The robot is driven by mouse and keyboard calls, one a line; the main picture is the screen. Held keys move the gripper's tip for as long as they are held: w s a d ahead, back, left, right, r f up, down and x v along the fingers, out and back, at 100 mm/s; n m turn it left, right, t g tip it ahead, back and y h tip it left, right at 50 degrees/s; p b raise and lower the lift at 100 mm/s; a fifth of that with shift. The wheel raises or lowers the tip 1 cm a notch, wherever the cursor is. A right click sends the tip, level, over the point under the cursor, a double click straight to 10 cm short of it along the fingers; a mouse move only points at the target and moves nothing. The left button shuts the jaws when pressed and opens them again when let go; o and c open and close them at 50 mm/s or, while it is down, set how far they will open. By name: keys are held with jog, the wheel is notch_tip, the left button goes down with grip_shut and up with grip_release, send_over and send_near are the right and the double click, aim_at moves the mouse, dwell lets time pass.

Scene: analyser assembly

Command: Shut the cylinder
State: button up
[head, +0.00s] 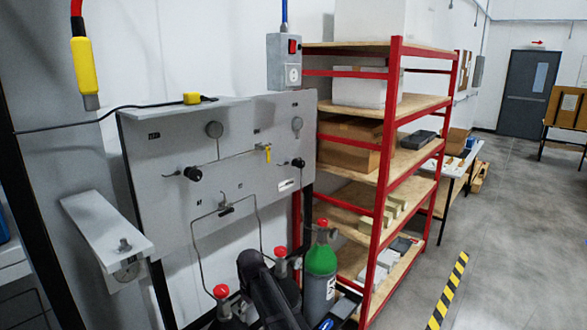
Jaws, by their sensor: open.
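A gas cylinder (318,290) with a green shoulder and grey body stands upright at the bottom centre, with a red valve knob (322,223) on top. Two more red knobs show to its left, one behind my dark arm link (262,288) and one lower (220,291). The cylinders under these two are dark and mostly hidden by my arm or cut off by the picture edge. How far each valve is turned cannot be told. My gripper's fingers do not show.
A grey panel (230,150) with gauges, black knobs and a yellow-handled valve (265,151) stands behind the cylinders. A red shelf rack (378,190) with boxes is close on the right. Open floor (500,240) with a striped line lies farther right.

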jog(key=s+d+f+m+b, duration=0.2)
jog(key=s+d, duration=0.3)
jog(key=d, duration=0.4)
jog(key=s+d+f+m+b, duration=0.2)
jog(key=s+d+f+m, duration=0.1)
jog(key=d, duration=0.7)
jog(key=s+d+f+m+b, duration=0.2)
jog(key=s+d+m, duration=0.1)
jog(key=s+d, duration=0.4)
jog(key=d, duration=0.3)
jog(key=shift+f+m+b, duration=0.15)
jog(key=shift+m+b, duration=0.2)
jog(key=shift+m, duration=0.05)
jog(key=shift+a, duration=0.1)
